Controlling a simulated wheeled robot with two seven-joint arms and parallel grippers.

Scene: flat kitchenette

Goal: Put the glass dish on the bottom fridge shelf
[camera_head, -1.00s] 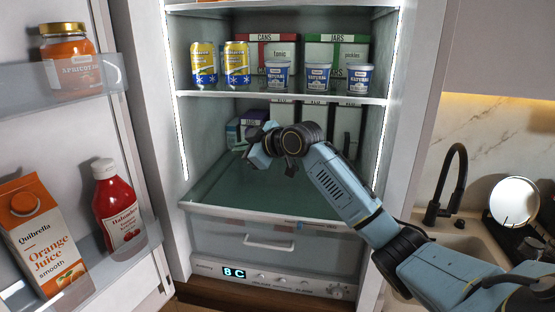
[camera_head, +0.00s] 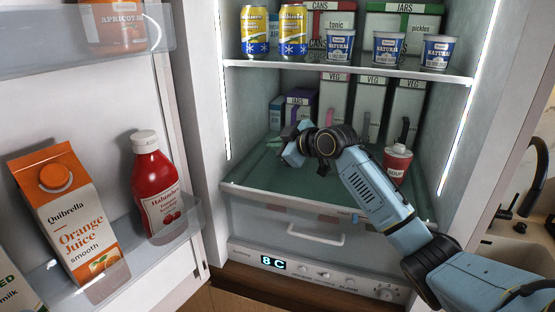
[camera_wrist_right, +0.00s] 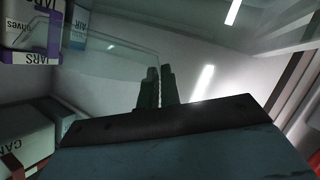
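The bottom fridge shelf (camera_head: 290,178) is a greenish glass plate above the drawer. My right gripper (camera_head: 290,152) reaches over its left part, in front of the cartons. In the right wrist view the fingers (camera_wrist_right: 158,88) are close together, with a thin gap between them. A faint see-through shape, which looks like the glass dish (camera_wrist_right: 110,55), extends from the fingertips to the upper left; its edge seems to lie between them. In the head view the dish can hardly be made out, and whether it touches the shelf cannot be told. My left gripper is not in view.
A red soup cup (camera_head: 397,163) stands on the bottom shelf, right of my forearm. A purple jars carton (camera_head: 300,106) and veg cartons (camera_head: 333,100) stand at the back. The middle shelf (camera_head: 350,69) is overhead. The open door (camera_head: 190,225) holds bottles and cartons at left.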

